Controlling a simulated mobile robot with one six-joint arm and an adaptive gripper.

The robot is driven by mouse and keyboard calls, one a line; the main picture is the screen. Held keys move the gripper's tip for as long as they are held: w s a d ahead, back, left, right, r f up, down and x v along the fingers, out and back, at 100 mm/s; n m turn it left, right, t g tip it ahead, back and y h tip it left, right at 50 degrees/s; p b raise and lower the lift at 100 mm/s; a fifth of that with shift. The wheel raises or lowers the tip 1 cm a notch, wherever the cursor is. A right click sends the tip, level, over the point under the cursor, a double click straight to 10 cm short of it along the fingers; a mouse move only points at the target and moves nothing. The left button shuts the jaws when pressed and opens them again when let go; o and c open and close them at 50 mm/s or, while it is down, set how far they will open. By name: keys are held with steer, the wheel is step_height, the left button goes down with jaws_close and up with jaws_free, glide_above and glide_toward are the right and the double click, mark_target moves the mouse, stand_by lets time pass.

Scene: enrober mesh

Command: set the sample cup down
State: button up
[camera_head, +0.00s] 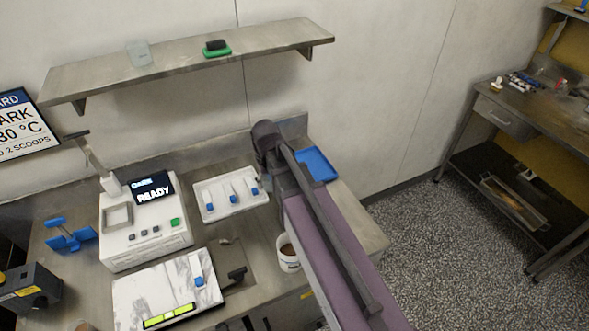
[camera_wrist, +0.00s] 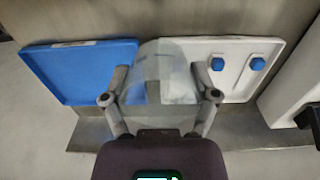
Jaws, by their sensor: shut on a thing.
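In the wrist view my gripper (camera_wrist: 160,88) is shut on a clear, see-through cup (camera_wrist: 163,58), which I take to be the sample cup. One finger is on each side of it. The cup is in front of the neighbouring edges of a blue tray (camera_wrist: 75,72) and a white tray (camera_wrist: 235,90). I cannot tell how high the cup is above the bench. In the head view my arm hides the gripper and the held cup. The blue tray (camera_head: 320,164) is just right of my arm there, and the white tray (camera_head: 212,213) is to its left.
A white machine (camera_head: 150,252) reading "READY" stands left of the white tray, which holds several blue-ended tools. A marble slab (camera_head: 150,292) is in front. A white tub (camera_head: 289,262) with brown contents is beside my arm. A wall shelf (camera_head: 110,75) hangs above. The blue tray looks empty.

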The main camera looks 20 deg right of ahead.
steer(key=shift+w, duration=0.25)
steer(key=shift+w+f+b, duration=0.25)
steer(key=shift+f+b, duration=0.25)
steer(key=shift+f, duration=0.05)
steer(key=shift+s+f+b, duration=0.25)
steer(key=shift+f+b, duration=0.05)
steer(key=shift+b, duration=0.15)
steer(key=shift+w+a+f+b, duration=0.1)
steer(key=shift+w+f+b, duration=0.05)
steer(key=shift+f+b, duration=0.25)
step_height(320, 180, down, 4)
steer(key=b, duration=0.4)
steer(key=shift+f, duration=0.25)
steer(key=w+d, duration=0.2)
steer(key=w, duration=0.1)
steer(key=w+d+b, duration=0.1)
steer(key=w+d, duration=0.2)
steer(key=w, duration=0.1)
steer(key=w+d+f, duration=0.1)
steer(key=w+d, duration=0.1)
steer(key=w, duration=0.2)
steer(key=shift+d+f+b, duration=0.1)
steer(key=shift+d+b, duration=0.05)
steer(key=shift+b, duration=0.15)
steer(key=shift+w, duration=0.15)
